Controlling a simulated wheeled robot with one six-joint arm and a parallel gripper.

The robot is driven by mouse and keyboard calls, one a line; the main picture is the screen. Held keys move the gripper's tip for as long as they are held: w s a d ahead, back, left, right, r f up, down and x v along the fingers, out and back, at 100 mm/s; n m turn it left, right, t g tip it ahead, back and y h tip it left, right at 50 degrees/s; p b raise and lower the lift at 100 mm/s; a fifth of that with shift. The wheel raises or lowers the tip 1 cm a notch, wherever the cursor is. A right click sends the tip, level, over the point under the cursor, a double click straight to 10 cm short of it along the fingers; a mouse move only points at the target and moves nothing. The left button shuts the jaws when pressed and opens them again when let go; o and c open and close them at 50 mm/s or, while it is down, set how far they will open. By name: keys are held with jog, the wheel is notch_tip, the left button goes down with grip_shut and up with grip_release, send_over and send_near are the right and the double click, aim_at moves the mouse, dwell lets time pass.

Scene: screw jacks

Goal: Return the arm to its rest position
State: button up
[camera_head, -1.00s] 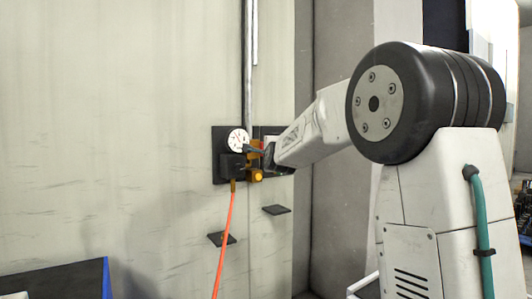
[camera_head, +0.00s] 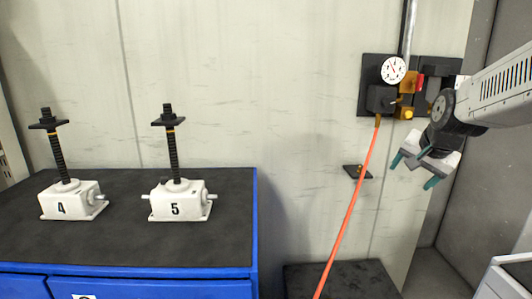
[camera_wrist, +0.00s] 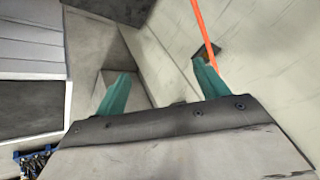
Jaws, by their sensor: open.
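My gripper (camera_head: 413,173) is at the right in the head view, with its teal fingers apart and nothing between them. It hangs in front of the wall, below and to the right of the gauge panel, apart from the orange hose (camera_head: 352,205). In the wrist view my open gripper (camera_wrist: 158,85) points toward a wall corner, and the hose (camera_wrist: 203,32) passes beyond the right finger.
A gauge panel (camera_head: 370,66) with a dial and valve is on the wall. A small black shelf (camera_head: 358,172) is below it. Screw jacks 4 (camera_head: 70,201) and 5 (camera_head: 178,201) stand on the blue cabinet's dark top (camera_head: 120,245). A dark low surface (camera_head: 340,281) is at bottom centre.

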jog(key=s+a+f+n+g, duration=0.1)
jog(key=s+a+n+g, duration=0.1)
jog(key=s, duration=0.8)
jog(key=s+a+f+n+g, duration=0.1)
jog(key=s+a+n, duration=0.3)
jog(key=s, duration=0.7)
jog(key=s+a+f+n+g, duration=0.2)
jog(key=s+a+n, duration=0.1)
jog(key=s, duration=0.8)
jog(key=shift+a+f+g+y, duration=0.3)
jog(key=shift+a+f+y, duration=0.05)
jog(key=shift+a+y, duration=0.05)
